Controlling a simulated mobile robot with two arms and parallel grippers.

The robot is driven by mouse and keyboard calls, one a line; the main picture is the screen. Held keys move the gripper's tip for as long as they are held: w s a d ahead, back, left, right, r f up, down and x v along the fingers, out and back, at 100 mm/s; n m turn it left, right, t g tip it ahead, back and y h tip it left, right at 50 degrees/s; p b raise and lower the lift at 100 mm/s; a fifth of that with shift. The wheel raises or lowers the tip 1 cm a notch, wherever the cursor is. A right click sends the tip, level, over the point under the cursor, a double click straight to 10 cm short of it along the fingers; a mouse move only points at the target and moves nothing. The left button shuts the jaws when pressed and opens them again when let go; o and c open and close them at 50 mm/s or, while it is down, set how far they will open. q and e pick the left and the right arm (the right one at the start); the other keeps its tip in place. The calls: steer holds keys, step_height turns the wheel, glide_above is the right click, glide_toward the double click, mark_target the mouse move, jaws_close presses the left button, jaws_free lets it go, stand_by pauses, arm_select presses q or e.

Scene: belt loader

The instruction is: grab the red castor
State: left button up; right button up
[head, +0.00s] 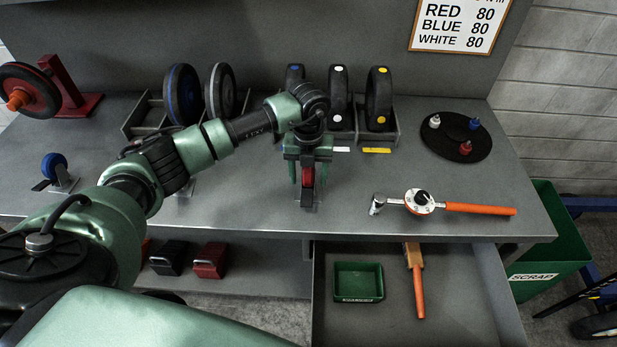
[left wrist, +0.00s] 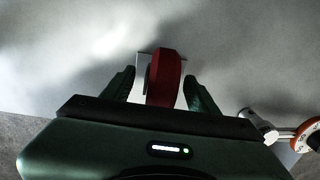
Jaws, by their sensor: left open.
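The red castor (head: 308,178) stands on the workbench near its front edge, below my left gripper (head: 307,172). In the left wrist view the castor's red wheel (left wrist: 165,78) and pale metal plate show between the two green fingers of the left gripper (left wrist: 160,88). The fingers are open, one on each side of the wheel, with a gap visible at each side. The left arm comes in from the left and the gripper points down. My right gripper is in neither view.
A torque wrench (head: 440,203) lies right of the castor. A blue castor (head: 55,168) stands at far left. Wheels stand in racks (head: 385,139) behind the gripper. A black round tray (head: 455,142) holds small coloured pieces. An open drawer (head: 455,290) with a green box (head: 358,281) is below.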

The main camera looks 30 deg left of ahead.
arm_select(q)
jaws_close()
steer(key=shift+r, duration=0.1)
